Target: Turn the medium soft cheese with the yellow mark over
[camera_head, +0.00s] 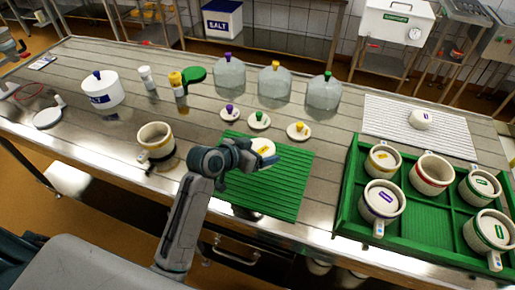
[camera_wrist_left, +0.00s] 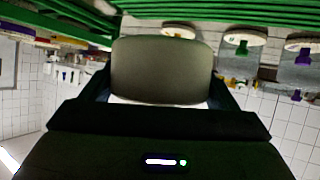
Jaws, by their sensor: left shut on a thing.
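The soft cheese (camera_head: 264,146), white with a yellow mark on the face I see, is at my left gripper (camera_head: 249,155), over the green ribbed mat (camera_head: 285,190). My left gripper is shut on it. In the left wrist view a dark, rounded block, likely the cheese (camera_wrist_left: 162,70) in shadow, fills the middle between the jaws; its mark does not show there. The gripper hides part of the cheese in the head view, and I cannot tell whether it touches the mat. My right gripper is not in view.
A yellow-banded mould (camera_head: 156,141) stands left of the mat. Small lids with purple, green and yellow knobs (camera_head: 298,131) lie behind it, before several clear domes (camera_head: 275,82). A green crate (camera_head: 345,200) of moulds stands right. A white cheese (camera_head: 421,119) lies on the white rack (camera_head: 385,112).

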